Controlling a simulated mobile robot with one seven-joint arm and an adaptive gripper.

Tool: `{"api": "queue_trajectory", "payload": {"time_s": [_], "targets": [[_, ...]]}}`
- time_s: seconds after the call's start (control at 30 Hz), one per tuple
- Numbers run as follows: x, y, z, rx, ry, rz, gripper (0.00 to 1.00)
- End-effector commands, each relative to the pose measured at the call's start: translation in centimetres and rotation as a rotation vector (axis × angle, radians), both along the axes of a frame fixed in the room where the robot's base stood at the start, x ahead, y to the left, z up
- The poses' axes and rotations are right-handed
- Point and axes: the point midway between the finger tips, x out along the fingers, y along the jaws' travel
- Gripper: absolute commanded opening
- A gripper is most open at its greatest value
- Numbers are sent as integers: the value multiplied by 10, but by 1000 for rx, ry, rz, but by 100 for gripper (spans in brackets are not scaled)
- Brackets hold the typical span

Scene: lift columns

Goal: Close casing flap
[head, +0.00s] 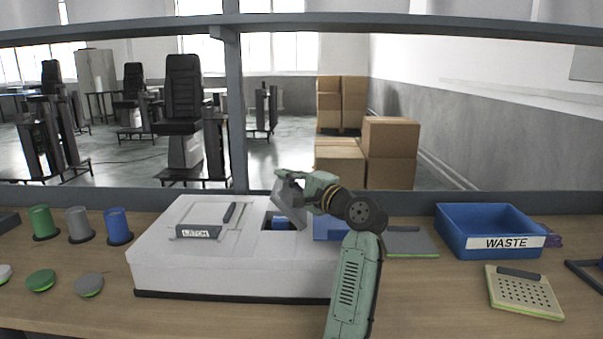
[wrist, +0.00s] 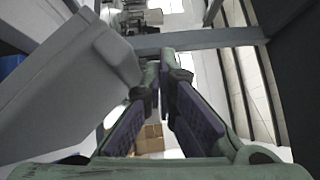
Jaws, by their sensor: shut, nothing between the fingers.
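The white casing (head: 160,262) stands on the workbench. My gripper (head: 284,176) is at the flap's upper edge, over the right half of the casing. In the wrist view the flap fills the left side (wrist: 70,85), beside my shut, empty fingers (wrist: 166,62). I cannot tell whether the fingers touch the flap. My arm hides part of the casing's right side.
A labelled plate (head: 198,232) and a dark handle (head: 231,212) are on the casing's left top. Coloured cups (head: 117,225) stand left. A blue WASTE bin (head: 487,230), a grey plate (head: 412,243) and a perforated board (head: 523,293) lie right. A frame bar (head: 420,204) runs behind.

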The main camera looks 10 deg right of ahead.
Motion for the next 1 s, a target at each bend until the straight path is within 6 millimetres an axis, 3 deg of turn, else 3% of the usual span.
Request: {"api": "queue_trajectory", "payload": {"time_s": [0.4,1.0], "targets": [[8,26,-10,-67,19,-1,0],[12,40,-21,-204,59,-1,0]]}}
